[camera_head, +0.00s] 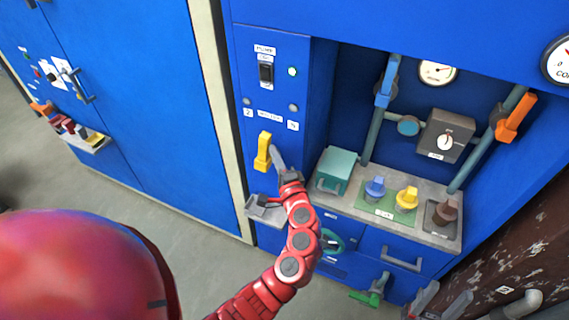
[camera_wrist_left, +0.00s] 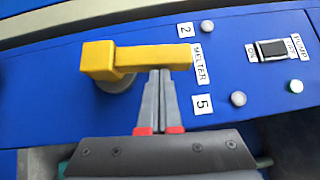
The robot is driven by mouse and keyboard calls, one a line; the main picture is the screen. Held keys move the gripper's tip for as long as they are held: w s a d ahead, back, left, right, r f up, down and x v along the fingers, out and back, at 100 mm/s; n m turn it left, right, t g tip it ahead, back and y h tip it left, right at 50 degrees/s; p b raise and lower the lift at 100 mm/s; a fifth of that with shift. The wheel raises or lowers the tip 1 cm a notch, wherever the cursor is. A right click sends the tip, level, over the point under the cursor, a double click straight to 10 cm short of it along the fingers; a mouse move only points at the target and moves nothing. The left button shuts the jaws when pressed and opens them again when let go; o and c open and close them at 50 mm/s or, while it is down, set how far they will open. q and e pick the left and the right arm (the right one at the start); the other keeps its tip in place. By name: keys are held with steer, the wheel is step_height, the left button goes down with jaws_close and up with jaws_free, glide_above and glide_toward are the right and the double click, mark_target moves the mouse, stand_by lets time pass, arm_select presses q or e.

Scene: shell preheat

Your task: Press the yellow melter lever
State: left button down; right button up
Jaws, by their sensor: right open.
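The yellow melter lever (camera_head: 263,150) stands out from the blue front panel, below the label between the "2" and "5" marks. In the left wrist view the lever (camera_wrist_left: 110,60) is a yellow bar on a round grey base, its arm running to the right. My left gripper (camera_head: 275,150) is right beside the lever. In its wrist view the two grey fingers (camera_wrist_left: 161,72) lie together, with nothing between them, and their tips meet the lever's edge in the picture; I cannot tell if they touch it. My right gripper (camera_head: 439,298) is open at the lower right.
A pump switch (camera_head: 266,73) and green light (camera_head: 292,71) are above the lever. To the right, a counter (camera_head: 335,201) holds a teal box (camera_head: 338,170), blue and yellow valves and a brown part. A small grey tray (camera_head: 262,208) juts out below the lever.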

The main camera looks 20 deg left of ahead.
mark_target(263, 145)
arm_select(q)
steer(key=a+r+n+h+p, duration=0.1)
steer(key=a+r+n+g+h+p, duration=0.1)
steer(key=a+p, duration=0.1)
steer(key=shift+s+n+g+p, duration=0.1)
steer(key=shift+n+g+p, duration=0.2)
steer(key=shift+a+f+n+g+h+p, duration=0.2)
steer(key=shift+a+n+g+h+p, duration=0.15)
steer(key=shift+a+n+h+p, duration=0.5)
steer(key=shift+a+f+n+g+h+p, duration=0.15)
steer(key=shift+a+n+g+h+p, duration=0.3)
steer(key=shift+a, duration=0.75)
